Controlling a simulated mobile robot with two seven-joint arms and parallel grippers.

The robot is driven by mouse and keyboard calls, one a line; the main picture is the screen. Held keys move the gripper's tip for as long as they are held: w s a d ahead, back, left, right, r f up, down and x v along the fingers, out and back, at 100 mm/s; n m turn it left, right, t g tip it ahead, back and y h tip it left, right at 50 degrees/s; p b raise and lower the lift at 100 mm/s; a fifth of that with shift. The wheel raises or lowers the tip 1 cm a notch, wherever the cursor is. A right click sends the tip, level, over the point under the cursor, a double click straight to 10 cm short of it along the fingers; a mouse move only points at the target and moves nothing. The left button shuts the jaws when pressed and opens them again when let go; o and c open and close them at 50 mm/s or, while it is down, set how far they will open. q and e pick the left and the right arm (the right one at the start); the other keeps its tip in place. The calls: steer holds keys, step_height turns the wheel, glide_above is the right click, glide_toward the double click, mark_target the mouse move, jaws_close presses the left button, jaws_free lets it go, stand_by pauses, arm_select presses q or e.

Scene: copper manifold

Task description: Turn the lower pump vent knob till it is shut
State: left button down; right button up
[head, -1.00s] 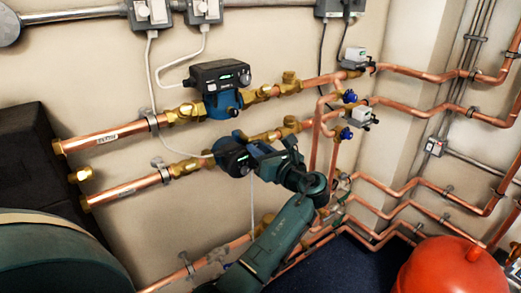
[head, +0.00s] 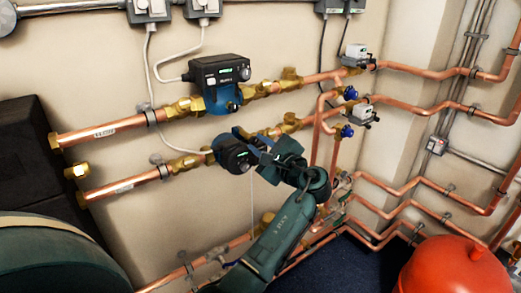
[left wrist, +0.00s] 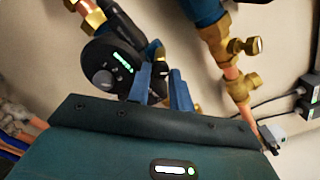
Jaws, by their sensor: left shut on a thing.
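The lower pump (head: 233,156) has a round black front with a small green display and sits on the lower copper pipe. My left gripper (head: 252,139) is at its right side, with the arm coming up from below. In the left wrist view the pump's black face (left wrist: 108,68) is just left of the two blue fingers (left wrist: 162,88). The fingers are closed around a small dark part between them at the pump's side, taken as the vent knob; it is mostly hidden, so its angle cannot be told. My right gripper is not in view.
The upper pump (head: 221,82) is close above, on its own pipe with brass fittings. A white cable (head: 158,95) hangs down the wall to the left. Blue-handled valves (head: 348,131) stand to the right. A red vessel (head: 455,265) is at lower right.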

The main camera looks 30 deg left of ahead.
arm_select(q)
steer(key=n+b, duration=0.1)
steer(key=n, duration=0.2)
steer(key=shift+f+b, duration=0.2)
steer(key=shift+b, duration=0.15)
steer(key=shift+n+b, duration=0.85)
steer(key=shift+n, duration=0.35)
steer(key=shift+r+n+b, duration=0.1)
steer(key=shift+n+b, duration=0.5)
steer(key=shift+n, duration=0.6)
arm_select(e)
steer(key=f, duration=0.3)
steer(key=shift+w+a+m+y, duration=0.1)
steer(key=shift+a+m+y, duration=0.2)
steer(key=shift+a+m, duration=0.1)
arm_select(q)
steer(key=shift+r+n+b, duration=0.1)
steer(key=shift+n+b, duration=0.2)
steer(key=c, duration=1.3)
jaws_free()
steer(key=shift+o, duration=0.2)
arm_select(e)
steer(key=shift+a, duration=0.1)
